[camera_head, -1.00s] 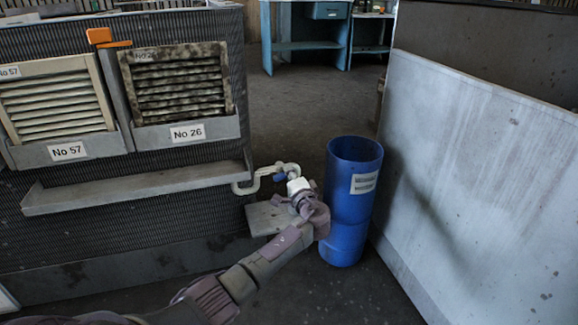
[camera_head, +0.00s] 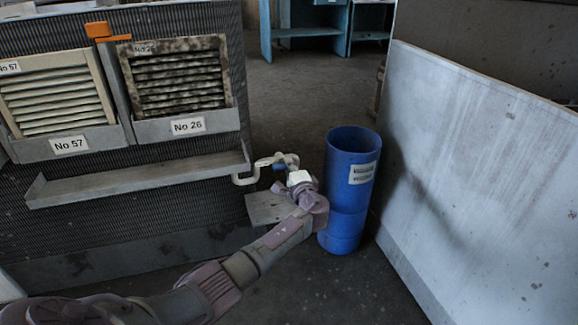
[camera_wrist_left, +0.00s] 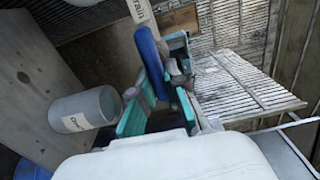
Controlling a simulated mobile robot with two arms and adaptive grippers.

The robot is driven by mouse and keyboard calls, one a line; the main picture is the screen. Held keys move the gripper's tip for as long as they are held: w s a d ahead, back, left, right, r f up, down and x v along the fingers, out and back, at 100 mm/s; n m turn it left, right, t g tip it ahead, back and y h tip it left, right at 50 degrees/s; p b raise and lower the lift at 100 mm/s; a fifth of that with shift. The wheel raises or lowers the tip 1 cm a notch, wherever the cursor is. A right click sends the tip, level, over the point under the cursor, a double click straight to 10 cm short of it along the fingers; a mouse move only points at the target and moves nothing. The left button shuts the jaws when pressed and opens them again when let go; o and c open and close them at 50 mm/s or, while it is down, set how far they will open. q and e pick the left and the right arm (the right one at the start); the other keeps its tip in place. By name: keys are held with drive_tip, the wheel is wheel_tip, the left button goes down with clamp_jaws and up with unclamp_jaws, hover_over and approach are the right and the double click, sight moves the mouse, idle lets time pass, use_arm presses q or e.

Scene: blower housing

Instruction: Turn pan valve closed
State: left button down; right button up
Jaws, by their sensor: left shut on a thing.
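The valve's blue handle (camera_wrist_left: 149,62) stands on a pale pipe (camera_wrist_left: 146,28) with partly readable lettering in the left wrist view. My left gripper (camera_wrist_left: 157,84), with teal fingers, is shut on this handle. In the head view the pale bent pipe (camera_head: 246,179) comes out beside the grey housing, with a small blue bit (camera_head: 279,167) at the valve. My left gripper (camera_head: 292,176) is at this pipe end, its fingers mostly hidden by my wrist. The exact handle angle is hard to tell. My right gripper is not in view.
A tall blue bin (camera_head: 345,215) stands close to the right of my left wrist. A grey panel (camera_head: 475,170) leans beyond it. A ledge (camera_head: 140,181) runs under the louvred filters (camera_head: 178,80). A grey bucket (camera_wrist_left: 85,108) shows in the left wrist view. Open floor lies behind.

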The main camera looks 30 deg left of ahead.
use_arm(q)
drive_tip(key=c, duration=1.2)
unclamp_jaws()
drive_tip(key=shift+d, duration=0.1)
drive_tip(key=v, duration=1.2)
drive_tip(key=shift+f, duration=0.1)
